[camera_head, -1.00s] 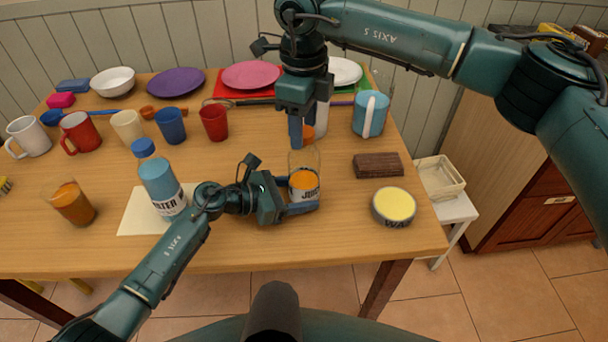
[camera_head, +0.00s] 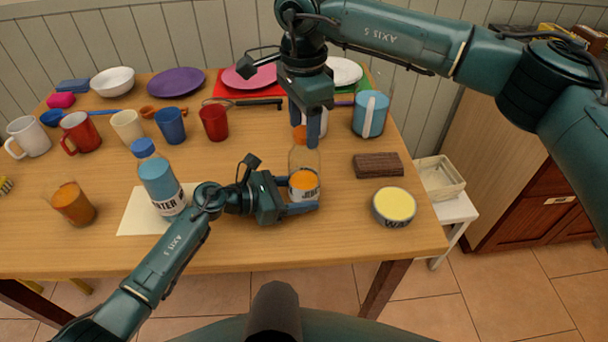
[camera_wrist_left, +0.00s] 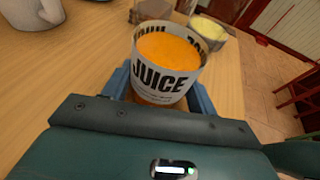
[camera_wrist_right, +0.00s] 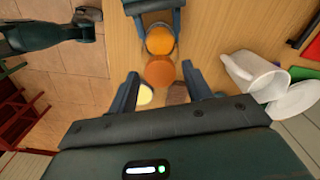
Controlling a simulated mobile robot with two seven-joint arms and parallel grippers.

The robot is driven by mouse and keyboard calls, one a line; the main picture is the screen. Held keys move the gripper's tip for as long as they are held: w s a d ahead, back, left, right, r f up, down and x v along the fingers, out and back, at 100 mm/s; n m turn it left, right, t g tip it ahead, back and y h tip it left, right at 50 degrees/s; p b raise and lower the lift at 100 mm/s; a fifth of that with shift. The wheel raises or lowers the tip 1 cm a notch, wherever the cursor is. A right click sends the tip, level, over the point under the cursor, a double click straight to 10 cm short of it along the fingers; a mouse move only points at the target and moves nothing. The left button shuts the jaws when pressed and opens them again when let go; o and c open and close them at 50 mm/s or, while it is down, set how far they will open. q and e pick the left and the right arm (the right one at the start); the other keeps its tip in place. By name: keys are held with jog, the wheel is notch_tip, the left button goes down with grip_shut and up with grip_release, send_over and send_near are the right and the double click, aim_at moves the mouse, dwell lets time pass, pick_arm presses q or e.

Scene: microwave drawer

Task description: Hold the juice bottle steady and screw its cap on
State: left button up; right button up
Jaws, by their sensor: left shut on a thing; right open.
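The juice bottle (camera_head: 304,186) stands upright on the table, clear with orange juice and a white JUICE label; it also shows in the left wrist view (camera_wrist_left: 165,82). My left gripper (camera_head: 303,193) is shut on its lower part from the left. The orange cap (camera_head: 299,134) is at the bottle's top; the right wrist view shows it from above (camera_wrist_right: 160,73). I cannot tell how firmly it is seated. My right gripper (camera_head: 305,124) points down over the bottle, open, with its fingers on either side of the cap and a gap beside it.
A brown block (camera_head: 378,165), a yellow-topped tin (camera_head: 394,206) and a blue mug (camera_head: 370,114) are to the right. Cups and plates fill the back.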

jog(key=n, duration=0.8)
jog(key=shift+n, duration=0.4)
jog(key=c, duration=0.9)
jog(key=m, duration=0.6)
jog(key=shift+c, duration=0.2)
jog(key=m, duration=0.3)
jog(key=shift+m, duration=0.4)
jog(key=m, duration=0.4)
jog(key=o, duration=0.9)
jog(key=shift+o, duration=0.2)
